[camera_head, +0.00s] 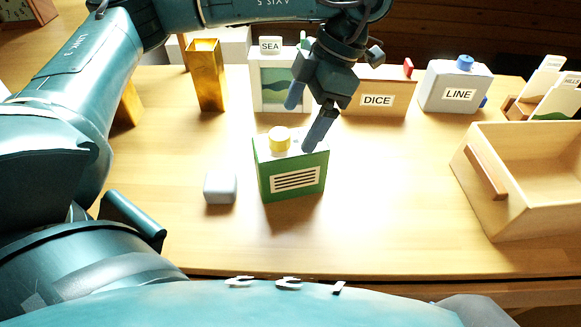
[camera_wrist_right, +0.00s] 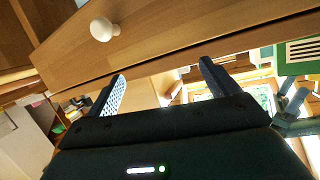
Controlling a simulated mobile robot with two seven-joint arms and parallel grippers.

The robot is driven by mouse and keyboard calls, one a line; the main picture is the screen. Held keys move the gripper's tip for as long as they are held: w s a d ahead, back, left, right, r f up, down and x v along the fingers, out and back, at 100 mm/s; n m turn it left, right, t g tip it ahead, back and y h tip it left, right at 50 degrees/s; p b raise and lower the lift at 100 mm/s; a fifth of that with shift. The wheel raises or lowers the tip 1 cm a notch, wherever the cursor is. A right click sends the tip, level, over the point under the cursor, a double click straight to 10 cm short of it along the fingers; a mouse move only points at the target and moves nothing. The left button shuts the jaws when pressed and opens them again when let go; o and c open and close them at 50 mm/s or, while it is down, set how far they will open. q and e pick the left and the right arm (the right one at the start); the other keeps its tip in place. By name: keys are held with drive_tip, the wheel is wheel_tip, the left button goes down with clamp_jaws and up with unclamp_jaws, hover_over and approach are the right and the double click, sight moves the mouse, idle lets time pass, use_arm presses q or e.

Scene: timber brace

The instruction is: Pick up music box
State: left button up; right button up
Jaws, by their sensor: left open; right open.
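A green box with a striped grille panel and a yellow knob on top, apparently the music box (camera_head: 292,180), stands upright on the wooden table. Part of it also shows at the upper right of the right wrist view (camera_wrist_right: 297,52). My left gripper (camera_head: 306,122) is open above it, fingers pointing down. One fingertip overlaps the box's top right in the picture; I cannot tell whether it touches. My right gripper (camera_wrist_right: 160,86) is open and empty beside a wooden front with a pale round knob (camera_wrist_right: 104,29).
A small grey block (camera_head: 220,188) lies left of the green box. Behind stand a gold vase (camera_head: 206,75), a SEA box (camera_head: 270,75), a DICE box (camera_head: 377,92) and a LINE box (camera_head: 455,87). An open wooden crate (camera_head: 475,187) is at right. The front middle is clear.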

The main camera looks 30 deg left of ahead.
sight(294, 142)
use_arm(q)
drive_tip(key=x, duration=0.7)
drive_tip(key=shift+d+f, duration=0.2)
drive_tip(key=shift+f, duration=0.25)
drive_tip(key=c, duration=1.2)
